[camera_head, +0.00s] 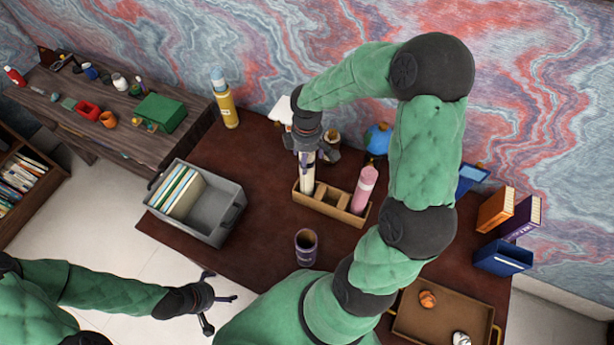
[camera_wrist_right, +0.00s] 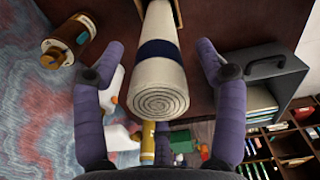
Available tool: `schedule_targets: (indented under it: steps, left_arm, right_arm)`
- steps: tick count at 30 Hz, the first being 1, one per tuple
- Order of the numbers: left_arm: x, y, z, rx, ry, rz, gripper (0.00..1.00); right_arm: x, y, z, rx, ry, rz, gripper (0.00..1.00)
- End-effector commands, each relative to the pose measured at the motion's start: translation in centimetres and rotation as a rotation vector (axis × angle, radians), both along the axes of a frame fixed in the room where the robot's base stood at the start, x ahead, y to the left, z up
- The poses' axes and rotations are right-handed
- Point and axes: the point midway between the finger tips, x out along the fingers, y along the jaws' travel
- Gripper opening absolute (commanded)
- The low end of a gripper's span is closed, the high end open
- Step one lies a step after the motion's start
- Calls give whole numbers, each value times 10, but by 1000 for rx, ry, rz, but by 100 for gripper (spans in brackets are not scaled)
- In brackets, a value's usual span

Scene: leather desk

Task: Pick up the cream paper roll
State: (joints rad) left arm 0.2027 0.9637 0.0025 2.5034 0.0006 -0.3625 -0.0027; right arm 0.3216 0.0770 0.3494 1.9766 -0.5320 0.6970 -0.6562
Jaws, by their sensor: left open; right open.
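The cream paper roll (camera_head: 308,178) stands upright in the left compartment of a wooden organizer (camera_head: 331,209) on the desk. In the right wrist view the roll (camera_wrist_right: 157,95) shows its spiral end and a dark blue band. My right gripper (camera_head: 305,150) is above the organizer at the roll's upper part. Its two fingers (camera_wrist_right: 160,50) are open, one on each side of the roll, with gaps between them and it. My left gripper (camera_head: 220,301) is open and empty, off the desk's front left edge.
A grey bin with files (camera_head: 218,212) is to the left, a dark purple cup (camera_head: 306,247) in front. A blue globe (camera_head: 377,139) is behind. A brown tray (camera_head: 408,325) lies at the front right.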

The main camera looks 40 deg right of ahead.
Motion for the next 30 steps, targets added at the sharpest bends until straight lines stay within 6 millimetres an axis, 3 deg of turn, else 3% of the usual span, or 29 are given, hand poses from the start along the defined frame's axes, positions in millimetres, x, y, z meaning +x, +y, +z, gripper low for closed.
schedule_targets:
  steps: [6,14,17,22,30]
  left_arm:
    - [0,0,-3,0,0,0,100]
    - [0,0,-3,0,0,0,100]
    - [0,0,-3,0,0,0,100]
    - [0,0,-3,0,0,0,100]
    - [0,0,-3,0,0,0,100]
  right_arm:
    - [0,-1,-25,0,0,1,72]
    - [1,-1,-27,0,-1,0,72]
    - [1,-1,-27,0,-1,0,49]
    - [1,-1,-27,0,-1,0,1]
    - [1,-1,-26,-1,-2,0,0]
